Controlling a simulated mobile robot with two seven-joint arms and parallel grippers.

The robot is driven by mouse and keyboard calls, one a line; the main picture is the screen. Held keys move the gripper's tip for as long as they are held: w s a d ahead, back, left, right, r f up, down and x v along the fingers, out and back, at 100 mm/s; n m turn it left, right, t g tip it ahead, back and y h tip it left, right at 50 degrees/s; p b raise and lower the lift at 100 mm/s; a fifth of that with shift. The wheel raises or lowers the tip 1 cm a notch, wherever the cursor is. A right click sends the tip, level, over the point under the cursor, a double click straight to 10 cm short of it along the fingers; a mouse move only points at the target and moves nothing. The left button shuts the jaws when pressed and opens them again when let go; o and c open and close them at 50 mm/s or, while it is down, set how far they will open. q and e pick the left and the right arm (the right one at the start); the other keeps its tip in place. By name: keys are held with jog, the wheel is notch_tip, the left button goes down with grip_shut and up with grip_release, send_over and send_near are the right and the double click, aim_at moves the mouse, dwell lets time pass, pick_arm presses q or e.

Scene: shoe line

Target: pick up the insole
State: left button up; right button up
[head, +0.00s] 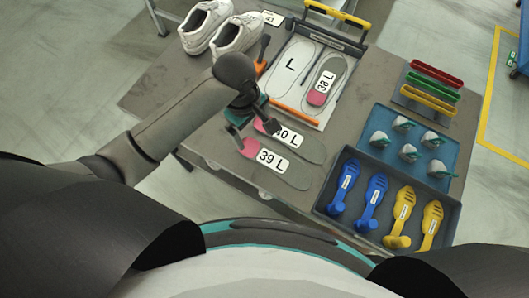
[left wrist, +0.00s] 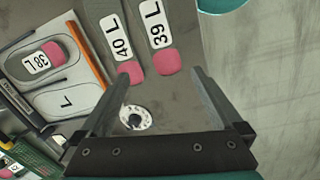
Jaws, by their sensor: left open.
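Three grey insoles with pink heels and white labels show. The "39 L" insole (head: 276,164) and the "40 L" insole (head: 298,144) lie side by side on the grey table. The "38 L" insole (head: 326,80) lies on the white outline board. My left gripper (head: 254,133) is open and empty above the heel ends of the "40 L" and "39 L" insoles, partly covering the "40 L" one. In the left wrist view, the "39 L" insole (left wrist: 156,24) and the "40 L" insole (left wrist: 122,44) extend beyond the fingertips. My right gripper is not in view.
White shoes (head: 238,35) stand at the table's back left. The board (head: 283,82) has an orange strip along its near edge. Right of it are coloured bars (head: 431,92), a blue tray (head: 447,160) and a dark tray (head: 335,174) of shoe forms. A white round disc (left wrist: 134,118) lies between my fingers' view.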

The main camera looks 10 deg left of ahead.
pick_arm(q)
notch_tip(320, 180, up, 2)
jog(key=a+n+y, duration=0.1)
jog(key=a+n, duration=0.1)
jog(key=n, duration=0.1)
jog(key=b, duration=0.3)
send_over(250, 148)
jog(key=shift+g, duration=0.3)
notch_tip(250, 148, down, 10)
jog(key=shift+r, duration=0.1)
notch_tip(250, 148, down, 5)
jog(key=shift+b, duration=0.85)
jog(key=c, duration=1.3)
jog(key=shift+r, duration=0.15)
